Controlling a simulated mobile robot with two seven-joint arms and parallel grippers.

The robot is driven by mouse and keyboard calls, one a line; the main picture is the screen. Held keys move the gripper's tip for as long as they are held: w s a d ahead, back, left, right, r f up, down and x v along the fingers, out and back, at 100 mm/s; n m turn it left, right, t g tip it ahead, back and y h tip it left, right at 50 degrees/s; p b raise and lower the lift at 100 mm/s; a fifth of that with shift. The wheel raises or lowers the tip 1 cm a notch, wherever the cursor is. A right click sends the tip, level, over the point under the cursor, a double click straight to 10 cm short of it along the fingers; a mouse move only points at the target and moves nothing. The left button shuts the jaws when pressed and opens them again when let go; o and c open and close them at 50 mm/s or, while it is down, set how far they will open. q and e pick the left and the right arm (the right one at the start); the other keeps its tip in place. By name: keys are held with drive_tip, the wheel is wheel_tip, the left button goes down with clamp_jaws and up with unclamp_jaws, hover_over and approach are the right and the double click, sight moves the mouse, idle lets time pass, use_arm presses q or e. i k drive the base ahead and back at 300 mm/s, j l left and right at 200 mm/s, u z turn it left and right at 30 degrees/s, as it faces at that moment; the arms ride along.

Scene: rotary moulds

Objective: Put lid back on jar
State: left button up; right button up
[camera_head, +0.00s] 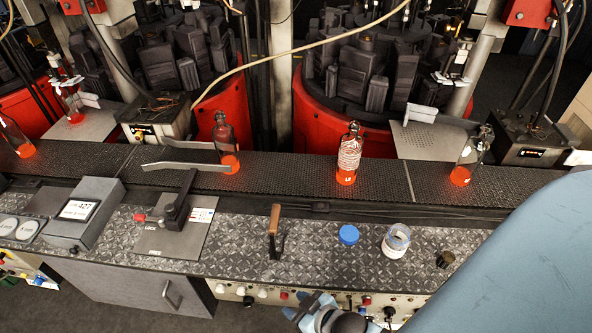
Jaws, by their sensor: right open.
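A round blue lid (348,234) lies flat on the diamond-plate counter. My right gripper (303,306) is at the bottom edge of the view, in front of the counter's control panel and below and left of the lid. It is open, apart from both lid and jar, and partly cut off by the frame. My left gripper is not in view.
A wooden-handled lever (274,220) stands left of the lid, and a dark knob (445,259) sits right of the jar. Behind, a conveyor (290,175) carries several glass bottles with glowing orange bases. My right arm covers the lower right.

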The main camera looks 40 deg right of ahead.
sight(393, 248)
drive_tip(key=u, duration=0.25)
drive_tip(key=k+l, duration=0.95)
drive_tip(key=k, duration=0.1)
